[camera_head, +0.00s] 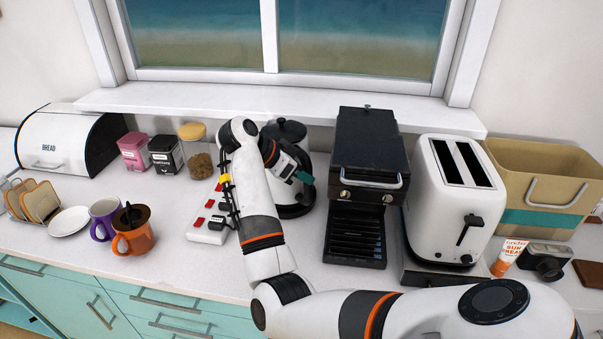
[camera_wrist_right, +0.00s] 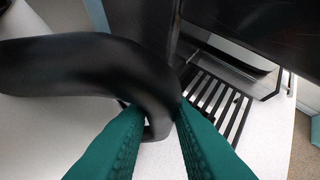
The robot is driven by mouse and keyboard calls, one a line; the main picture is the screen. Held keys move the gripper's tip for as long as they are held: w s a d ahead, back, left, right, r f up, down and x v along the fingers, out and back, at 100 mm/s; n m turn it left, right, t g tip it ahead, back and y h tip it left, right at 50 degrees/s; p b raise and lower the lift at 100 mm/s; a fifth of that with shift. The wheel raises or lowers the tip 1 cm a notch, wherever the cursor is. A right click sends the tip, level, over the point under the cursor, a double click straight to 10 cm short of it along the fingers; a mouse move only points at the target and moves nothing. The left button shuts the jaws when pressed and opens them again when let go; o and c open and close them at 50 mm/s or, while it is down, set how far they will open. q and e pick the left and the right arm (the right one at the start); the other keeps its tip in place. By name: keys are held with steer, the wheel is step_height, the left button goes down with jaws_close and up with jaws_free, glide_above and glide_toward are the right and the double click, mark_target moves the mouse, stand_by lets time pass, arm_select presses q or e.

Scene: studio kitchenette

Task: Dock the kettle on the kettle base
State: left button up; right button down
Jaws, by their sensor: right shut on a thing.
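The kettle (camera_head: 284,130) stands at the back of the counter, left of the coffee machine. Its black lid shows, and much of its body is hidden behind my right arm and gripper. My right gripper (camera_head: 305,176) is at the kettle's near side. In the right wrist view its green fingers (camera_wrist_right: 158,150) are shut on the black kettle handle (camera_wrist_right: 100,65). A dark round part shows low under the kettle; I cannot tell whether this is the kettle base or the kettle's own bottom, nor whether they touch. My left gripper is not in view.
A black coffee machine (camera_head: 367,150) stands close on the right, then a white toaster (camera_head: 455,200). A power strip (camera_head: 208,215) lies left of my forearm. A glass jar (camera_head: 200,165), tins and mugs (camera_head: 133,240) stand further left. The window ledge (camera_head: 260,104) is behind.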

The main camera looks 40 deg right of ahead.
steer(key=shift+a+r+p, duration=0.1)
steer(key=shift+r+p, duration=0.05)
steer(key=shift+p, duration=0.25)
stand_by(0.8)
steer(key=shift+p, duration=0.45)
steer(key=shift+f, duration=0.6)
stand_by(0.3)
steer(key=c, duration=1.5)
jaws_free()
steer(key=shift+c, duration=0.2)
steer(key=p+v, duration=0.7)
steer(key=v, duration=0.4)
steer(key=shift+a+f+p, duration=0.2)
steer(key=shift+a+p, duration=0.1)
steer(key=shift+s, duration=0.15)
